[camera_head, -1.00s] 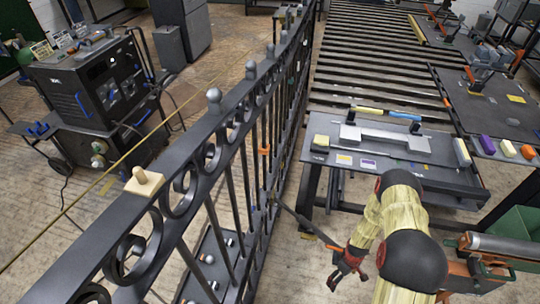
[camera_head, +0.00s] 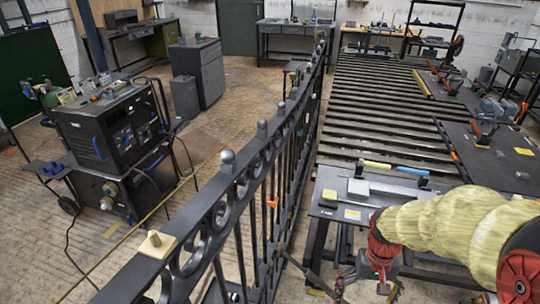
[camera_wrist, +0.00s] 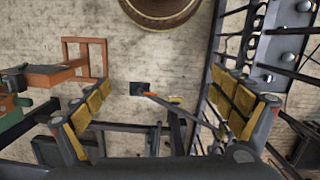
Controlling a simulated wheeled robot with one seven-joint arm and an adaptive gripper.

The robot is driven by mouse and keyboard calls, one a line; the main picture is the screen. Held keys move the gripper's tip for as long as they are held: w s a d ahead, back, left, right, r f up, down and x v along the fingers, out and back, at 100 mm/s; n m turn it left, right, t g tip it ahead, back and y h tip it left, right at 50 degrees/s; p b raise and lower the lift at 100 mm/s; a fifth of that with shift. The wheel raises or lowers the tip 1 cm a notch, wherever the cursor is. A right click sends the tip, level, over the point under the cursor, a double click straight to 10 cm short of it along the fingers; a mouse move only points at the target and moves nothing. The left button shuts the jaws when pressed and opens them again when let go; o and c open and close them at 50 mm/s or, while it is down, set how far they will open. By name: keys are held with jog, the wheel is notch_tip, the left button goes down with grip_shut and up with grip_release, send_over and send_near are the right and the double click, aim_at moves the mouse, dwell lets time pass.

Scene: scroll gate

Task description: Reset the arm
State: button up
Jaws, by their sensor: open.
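My gripper (camera_head: 365,287) hangs at the lower middle of the head view, just right of the black scroll gate (camera_head: 210,222), below the end of my yellow-sleeved arm. In the wrist view my gripper (camera_wrist: 163,108) has its two yellow-padded fingers spread wide apart. The gate's dark bars (camera_wrist: 222,60) show behind and beside the right finger. In the head view the fingertips are small and partly cut off by the bottom edge.
A slatted table (camera_head: 365,100) lies beyond. A welding machine (camera_head: 110,125) stands left of the gate. A wooden piece (camera_head: 157,244) rests on the gate's rail. An orange frame (camera_wrist: 84,62) is left in the wrist view.

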jog(key=s+a+r+t, duration=0.2)
jog(key=r, duration=0.5)
jog(key=s+a+r+n+t+p, duration=0.1)
jog(key=s+a+r+t, duration=0.1)
jog(key=r, duration=0.6)
jog(key=s+a+r+t, duration=0.2)
jog(key=s+r+t, duration=0.1)
jog(key=r, duration=0.4)
jog(key=shift+a+r+n+p, duration=0.25)
jog(key=shift+r+n+p, duration=0.1)
jog(key=shift+r+n, duration=0.05)
